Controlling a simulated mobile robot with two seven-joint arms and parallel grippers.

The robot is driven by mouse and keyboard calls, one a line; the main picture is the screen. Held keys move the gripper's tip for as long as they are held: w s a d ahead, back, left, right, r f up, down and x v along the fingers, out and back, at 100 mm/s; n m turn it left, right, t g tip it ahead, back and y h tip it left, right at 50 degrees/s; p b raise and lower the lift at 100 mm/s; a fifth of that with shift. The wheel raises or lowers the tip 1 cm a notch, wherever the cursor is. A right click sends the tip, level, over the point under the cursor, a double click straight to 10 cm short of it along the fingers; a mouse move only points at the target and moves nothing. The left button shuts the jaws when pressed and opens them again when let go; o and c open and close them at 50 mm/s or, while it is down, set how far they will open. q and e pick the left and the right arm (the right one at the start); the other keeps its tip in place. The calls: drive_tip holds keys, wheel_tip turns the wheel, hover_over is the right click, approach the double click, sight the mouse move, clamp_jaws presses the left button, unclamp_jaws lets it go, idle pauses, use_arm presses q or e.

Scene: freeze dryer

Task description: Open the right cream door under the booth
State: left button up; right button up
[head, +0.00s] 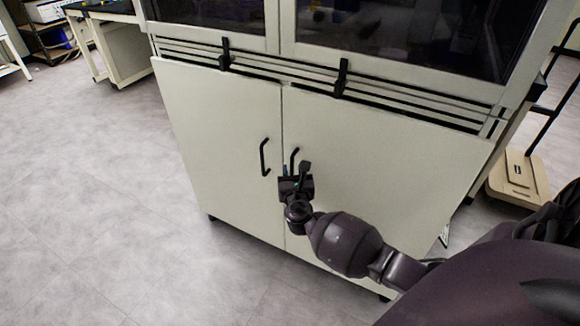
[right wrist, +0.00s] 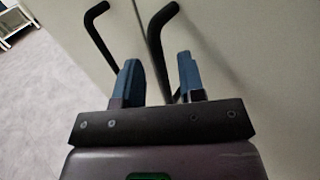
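The right cream door (head: 390,155) under the booth looks shut, flush beside the left cream door (head: 215,130). Its black bar handle (head: 293,157) is upright near the seam and also shows in the right wrist view (right wrist: 157,45). My right gripper (head: 290,174) is at the lower part of this handle. In the right wrist view its two blue fingers (right wrist: 159,76) are apart, with the handle bar between them and gaps visible on both sides. The gripper partly hides the handle's lower end. My left gripper is not in view.
The left door's black handle (head: 264,157) is close to the left of my right gripper. Two black latches (head: 341,77) are above the doors. The grey floor (head: 110,200) left of the booth is clear. A wooden-based stand (head: 518,177) is at the right.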

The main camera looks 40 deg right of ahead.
drive_tip(key=shift+x, duration=1.35)
clamp_jaws()
